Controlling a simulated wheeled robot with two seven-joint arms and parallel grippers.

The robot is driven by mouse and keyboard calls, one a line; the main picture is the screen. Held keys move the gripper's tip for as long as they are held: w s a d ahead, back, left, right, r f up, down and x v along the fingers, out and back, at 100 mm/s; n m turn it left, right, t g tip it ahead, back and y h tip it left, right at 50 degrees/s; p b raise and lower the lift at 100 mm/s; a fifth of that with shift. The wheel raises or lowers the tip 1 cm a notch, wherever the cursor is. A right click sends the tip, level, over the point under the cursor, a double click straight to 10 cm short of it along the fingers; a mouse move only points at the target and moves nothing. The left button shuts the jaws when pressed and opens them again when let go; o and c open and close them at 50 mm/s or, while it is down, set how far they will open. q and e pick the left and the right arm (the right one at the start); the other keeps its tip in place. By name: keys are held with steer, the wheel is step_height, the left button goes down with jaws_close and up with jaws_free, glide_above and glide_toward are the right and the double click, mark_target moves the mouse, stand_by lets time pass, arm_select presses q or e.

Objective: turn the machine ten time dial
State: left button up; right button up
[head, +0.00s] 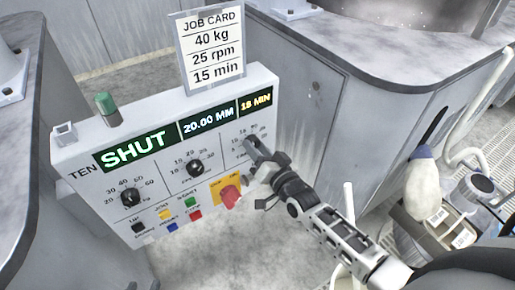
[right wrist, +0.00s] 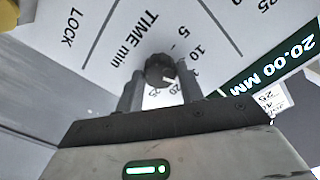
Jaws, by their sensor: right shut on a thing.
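The control panel (head: 110,205) of machine TEN carries three black dials. The load dial (head: 130,196) is at the left, the rpm dial (head: 195,167) in the middle. The time dial is at the right, mostly hidden in the head view by my right gripper (head: 258,152). In the right wrist view the time dial (right wrist: 160,70) sits between my gripper's two fingers, by the TIME min scale, its white mark toward the lower right. My right gripper is shut on it. The displays read SHUT (head: 135,148), 20.00 MM (head: 208,119) and 18 MIN (head: 256,102). My left gripper is out of view.
A job card (head: 210,47) above the panel reads 40 kg, 25 rpm, 15 min. A red knob (head: 230,196) on a yellow plate and several coloured buttons sit below the dials. A green-capped post (head: 107,108) stands on the panel top. Grey machine housings (head: 330,110) flank it.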

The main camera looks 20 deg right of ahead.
steer(key=o, duration=1)
steer(key=s+d, duration=0.1)
steer(key=s, duration=0.9)
steer(key=s+d, duration=0.1)
steer(key=s, duration=0.4)
steer(key=shift+s+d, duration=0.35)
steer(key=s+a+f+n+g, duration=0.3)
steer(key=s+a+n+g, duration=0.1)
steer(key=a+n+g, duration=0.1)
steer(key=s+a+f+n+g, duration=0.2)
steer(key=a+n, duration=0.1)
steer(key=shift+s+f, duration=0.15)
steer(key=shift+f, duration=0.2)
